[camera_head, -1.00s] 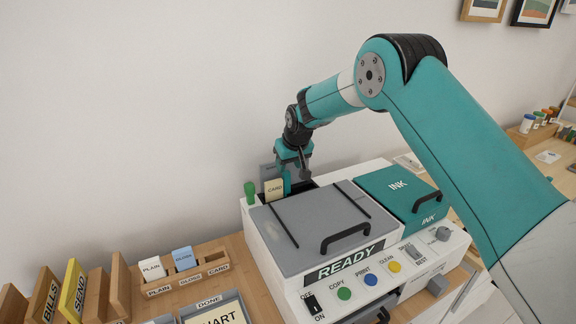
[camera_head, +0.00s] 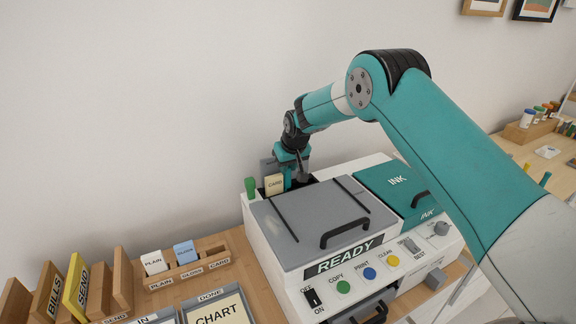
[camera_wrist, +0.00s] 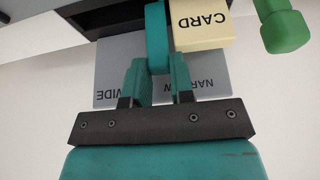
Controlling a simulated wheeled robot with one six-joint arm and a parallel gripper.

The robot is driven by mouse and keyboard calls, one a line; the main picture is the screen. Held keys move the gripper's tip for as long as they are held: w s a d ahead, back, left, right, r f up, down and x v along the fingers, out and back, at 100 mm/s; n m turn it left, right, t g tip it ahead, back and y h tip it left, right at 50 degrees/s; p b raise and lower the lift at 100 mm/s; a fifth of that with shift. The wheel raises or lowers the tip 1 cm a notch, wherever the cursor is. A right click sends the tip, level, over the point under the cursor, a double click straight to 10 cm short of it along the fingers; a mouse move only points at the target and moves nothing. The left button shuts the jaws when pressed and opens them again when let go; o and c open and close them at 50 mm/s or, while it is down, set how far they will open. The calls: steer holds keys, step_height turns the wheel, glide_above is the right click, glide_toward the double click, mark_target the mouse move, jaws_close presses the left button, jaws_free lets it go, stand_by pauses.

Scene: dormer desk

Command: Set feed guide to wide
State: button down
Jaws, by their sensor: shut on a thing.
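The feed guide (camera_wrist: 156,35) is a teal upright piece at the printer's rear feed, beside a cream CARD sheet (camera_wrist: 200,25). Behind it is a grey plate (camera_wrist: 110,75) lettered WIDE at the left and NARROW at the right in the wrist view. My gripper (camera_wrist: 160,65) is shut on the guide, one finger on each side, between the two words. In the head view my gripper (camera_head: 291,172) reaches down at the back of the printer (camera_head: 262,235); the fingers and guide are small there and hard to separate. The fingers partly cover NARROW.
A green knob (camera_head: 250,188) stands at the feed's left corner, near the CARD sheet. The grey lid (camera_head: 310,225) with a black handle and the teal INK cover (camera_head: 385,185) are closed in front. A card rack (camera_head: 215,265) and trays (camera_head: 180,313) are at the left.

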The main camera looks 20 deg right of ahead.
steer(key=d+b, duration=0.1)
steer(key=d, duration=0.2)
steer(key=w+d+b, duration=0.1)
steer(key=d, duration=0.2)
steer(key=w+d+b, duration=0.1)
steer(key=d, duration=0.3)
steer(key=shift+d, duration=0.15)
steer(key=c, duration=1)
jaws_free()
steer(key=shift+d, duration=0.1)
steer(key=shift+o, duration=0.2)
steer(key=shift+r, duration=0.3)
steer(key=b+v, duration=0.4)
steer(key=v, duration=1.2)
steer(key=shift+s+r, duration=0.25)
steer(key=shift+r, duration=0.1)
